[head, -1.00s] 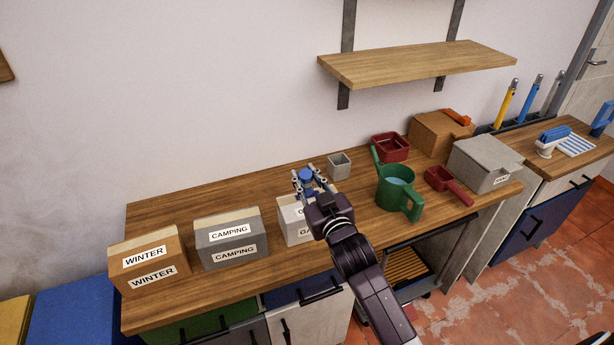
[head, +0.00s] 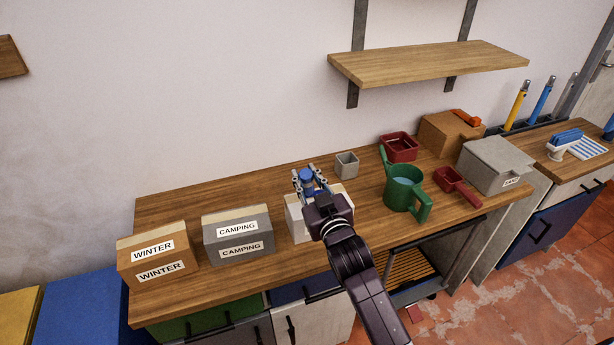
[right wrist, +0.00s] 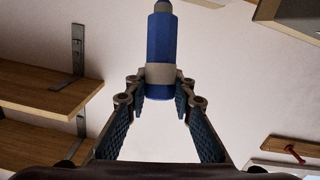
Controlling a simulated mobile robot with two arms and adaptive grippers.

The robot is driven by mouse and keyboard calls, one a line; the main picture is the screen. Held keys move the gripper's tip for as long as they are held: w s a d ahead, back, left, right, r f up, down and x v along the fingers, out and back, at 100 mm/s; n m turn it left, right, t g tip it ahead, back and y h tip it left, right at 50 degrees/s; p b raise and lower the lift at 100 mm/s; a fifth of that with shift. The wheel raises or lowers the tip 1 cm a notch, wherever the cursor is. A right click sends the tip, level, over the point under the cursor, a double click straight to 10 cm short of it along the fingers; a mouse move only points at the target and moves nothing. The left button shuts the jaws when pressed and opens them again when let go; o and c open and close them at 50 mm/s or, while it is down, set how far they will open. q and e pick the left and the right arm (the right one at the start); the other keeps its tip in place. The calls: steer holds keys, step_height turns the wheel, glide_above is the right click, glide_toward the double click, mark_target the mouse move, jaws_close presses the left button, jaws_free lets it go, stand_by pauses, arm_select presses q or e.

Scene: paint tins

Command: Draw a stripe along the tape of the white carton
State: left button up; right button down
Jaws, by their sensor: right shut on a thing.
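The white carton (head: 296,226) stands on the wooden bench, to the right of the grey CAMPING carton. My right gripper (head: 307,181) is over it and hides most of its front and top, so its tape cannot be made out. The right gripper is shut on a blue marker (head: 306,174). In the right wrist view the blue marker (right wrist: 161,45) with a grey band sits between the fingertips (right wrist: 160,85). Whether the marker touches the carton cannot be told. My left gripper is not in view.
A grey CAMPING carton (head: 238,235) and a brown WINTER carton (head: 156,262) stand to the left. A small grey cup (head: 347,166) is behind. A green watering can (head: 402,193) and a red scoop (head: 456,184) stand to the right. A shelf (head: 430,63) hangs above.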

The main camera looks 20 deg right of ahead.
steer(key=shift+a+f, duration=0.15)
steer(key=shift+f, duration=0.05)
steer(key=shift+a, duration=0.85)
steer(key=shift+r, duration=0.1)
step_height(320, 180, up, 6)
steer(key=p, duration=0.6)
steer(key=shift+w, duration=0.1)
steer(key=s+b, duration=0.4)
steer(key=s, duration=1.6)
steer(key=shift+d+r, duration=0.2)
steer(key=shift+d, duration=0.2)
